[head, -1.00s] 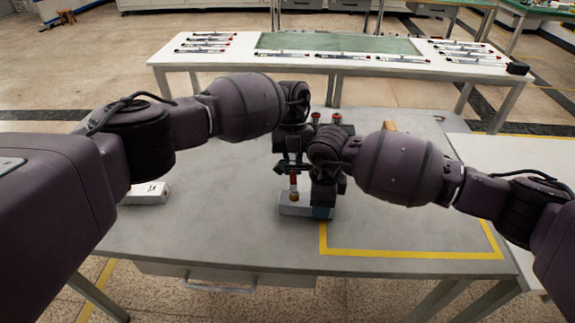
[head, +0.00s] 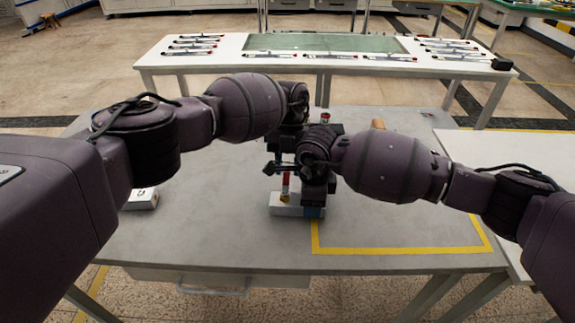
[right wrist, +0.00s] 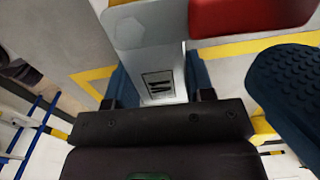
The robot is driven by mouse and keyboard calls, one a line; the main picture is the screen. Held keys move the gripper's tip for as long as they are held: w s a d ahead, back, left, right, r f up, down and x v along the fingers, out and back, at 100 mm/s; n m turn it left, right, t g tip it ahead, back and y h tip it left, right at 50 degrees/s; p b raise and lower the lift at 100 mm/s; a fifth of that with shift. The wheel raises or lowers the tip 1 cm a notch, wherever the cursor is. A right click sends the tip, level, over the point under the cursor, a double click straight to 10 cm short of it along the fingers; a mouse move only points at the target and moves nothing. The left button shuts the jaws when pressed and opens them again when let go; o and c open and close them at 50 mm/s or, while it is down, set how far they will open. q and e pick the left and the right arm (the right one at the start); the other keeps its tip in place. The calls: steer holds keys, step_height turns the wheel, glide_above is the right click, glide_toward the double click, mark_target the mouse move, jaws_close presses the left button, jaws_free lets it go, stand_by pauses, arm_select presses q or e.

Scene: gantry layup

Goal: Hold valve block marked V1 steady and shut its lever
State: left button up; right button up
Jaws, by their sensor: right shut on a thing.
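The valve block marked V1 (head: 284,208) is a pale block on the grey table, and its V1 label shows upside down in the right wrist view (right wrist: 160,86). Its red lever (head: 286,181) stands up from the block in the head view; its red end also shows in the right wrist view (right wrist: 245,14). My right gripper (head: 314,211) is shut on the block, blue fingers on both sides. My left gripper (head: 272,171) is by the lever, with jaws spread. One dimpled finger pad of it shows beside the lever's end in the right wrist view (right wrist: 288,88). Contact with the lever cannot be told.
Another pale block (head: 142,199) with a label sits at the left, partly behind my left arm. A red-topped part (head: 325,118) shows behind the grippers. A yellow-taped area (head: 400,249) at front right is clear. A white table (head: 225,66) stands behind.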

arm_select(q)
steer(key=shift+o, duration=0.8)
steer(key=v, duration=0.7)
steer(key=shift+r, duration=0.25)
steer(key=shift+w, duration=0.15)
arm_select(e)
steer(key=o, duration=1.2)
